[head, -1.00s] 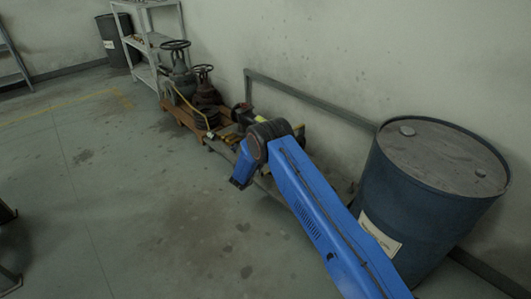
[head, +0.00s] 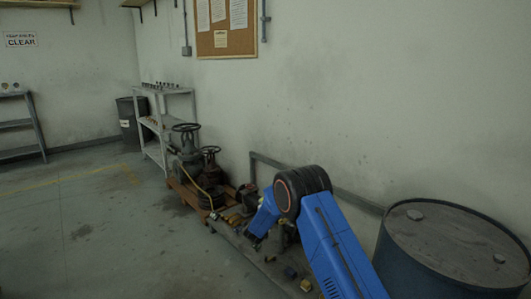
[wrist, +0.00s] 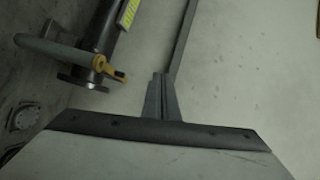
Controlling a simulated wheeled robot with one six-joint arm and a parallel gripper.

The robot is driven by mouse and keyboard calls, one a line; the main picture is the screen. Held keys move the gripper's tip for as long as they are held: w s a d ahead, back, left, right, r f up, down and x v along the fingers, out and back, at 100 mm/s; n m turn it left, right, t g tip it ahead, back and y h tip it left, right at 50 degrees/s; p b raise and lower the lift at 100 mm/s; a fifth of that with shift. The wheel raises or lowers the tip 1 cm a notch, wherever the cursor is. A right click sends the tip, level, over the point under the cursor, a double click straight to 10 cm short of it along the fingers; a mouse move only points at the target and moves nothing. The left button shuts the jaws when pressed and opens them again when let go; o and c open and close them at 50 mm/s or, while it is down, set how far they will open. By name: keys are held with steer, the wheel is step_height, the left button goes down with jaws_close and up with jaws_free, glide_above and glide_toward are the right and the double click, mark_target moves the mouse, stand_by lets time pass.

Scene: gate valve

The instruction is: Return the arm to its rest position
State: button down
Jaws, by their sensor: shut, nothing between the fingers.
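My arm is blue with a dark joint and reaches in from the bottom right of the head view, over a low bench (head: 275,268) along the wall. My gripper (wrist: 160,78) shows in the wrist view with its two grey fingers together and nothing between them. In the head view the gripper is too small and dark to make out. Gate valves with handwheels (head: 186,150) stand on an orange-brown pallet (head: 190,198) left of my arm. In the wrist view a dark flanged pipe piece (wrist: 100,45) with a yellow part lies left of the fingers, apart from them.
A blue drum (head: 455,250) stands close to the right of my arm. A grey rail (head: 345,195) runs along the wall behind. Small yellow and dark parts (head: 290,272) lie on the bench. A shelf (head: 165,125) and dark bin stand farther back. Floor at left is clear.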

steer(key=s+d+r+n+g+y, duration=0.1)
steer(key=s+d+r+n+y, duration=0.2)
steer(key=r, duration=0.5)
steer(key=s+d+r+n+y, duration=0.1)
steer(key=s+r+n, duration=0.1)
steer(key=s+r, duration=0.55)
steer(key=s+d+r+n+g+y, duration=0.1)
steer(key=s+d+r+n+y, duration=0.15)
steer(key=r, duration=0.65)
steer(key=s+d+r+n+g, duration=0.2)
steer(key=s+d+r+n, duration=0.15)
steer(key=s, duration=0.75)
steer(key=s+d+r+n+g, duration=0.1)
steer(key=s+d+r+n, duration=0.25)
steer(key=s, duration=0.65)
steer(key=s+d+f+n+g, duration=0.2)
steer(key=s+d, duration=0.2)
steer(key=s, duration=0.9)
steer(key=s+d+f+n+g+h, duration=0.1)
steer(key=s+d, duration=0.3)
steer(key=s, duration=1)
steer(key=s+d+f+n+g, duration=0.2)
steer(key=s+d+f, duration=0.1)
steer(key=s, duration=1.1)
steer(key=shift+d+n+g+h, duration=0.3)
steer(key=shift+d+n+h, duration=0.05)
steer(key=shift+d, duration=0.3)
